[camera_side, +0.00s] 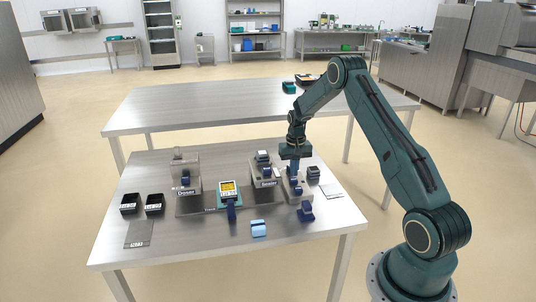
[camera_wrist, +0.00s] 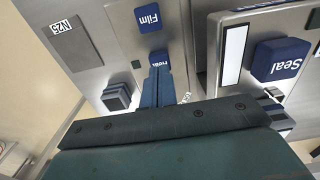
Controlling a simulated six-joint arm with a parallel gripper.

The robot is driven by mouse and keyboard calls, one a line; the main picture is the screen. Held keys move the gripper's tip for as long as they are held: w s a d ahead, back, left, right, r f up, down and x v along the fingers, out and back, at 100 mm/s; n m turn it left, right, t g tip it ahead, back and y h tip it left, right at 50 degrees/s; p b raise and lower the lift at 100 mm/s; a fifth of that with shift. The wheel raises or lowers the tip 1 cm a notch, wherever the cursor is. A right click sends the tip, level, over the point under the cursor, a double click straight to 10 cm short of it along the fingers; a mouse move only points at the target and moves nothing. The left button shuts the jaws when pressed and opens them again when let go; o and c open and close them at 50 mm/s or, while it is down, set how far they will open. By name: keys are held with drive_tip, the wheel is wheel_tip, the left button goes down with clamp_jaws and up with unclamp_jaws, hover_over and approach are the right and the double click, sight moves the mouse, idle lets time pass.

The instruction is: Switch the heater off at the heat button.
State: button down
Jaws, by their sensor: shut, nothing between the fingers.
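The blue heat button (camera_wrist: 159,57) shows in the wrist view, its label partly covered by my fingertips. My gripper (camera_wrist: 157,76) is shut and empty, with its tips over or against the button's near edge; I cannot tell whether they touch. In the side view my gripper (camera_side: 294,171) points down at the panel right of the sealer (camera_side: 264,179), hiding part of it. A blue button marked Film (camera_wrist: 148,17) lies beyond the heat button. A small dark green square (camera_wrist: 136,64) sits left of the heat button and looks unlit.
The large blue Seal button (camera_wrist: 280,60) is to the right. Stacked dark trays (camera_wrist: 117,97) and an N25 card (camera_wrist: 62,27) are to the left.

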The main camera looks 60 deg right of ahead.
wheel_tip(320, 180, up, 12)
idle(1.6)
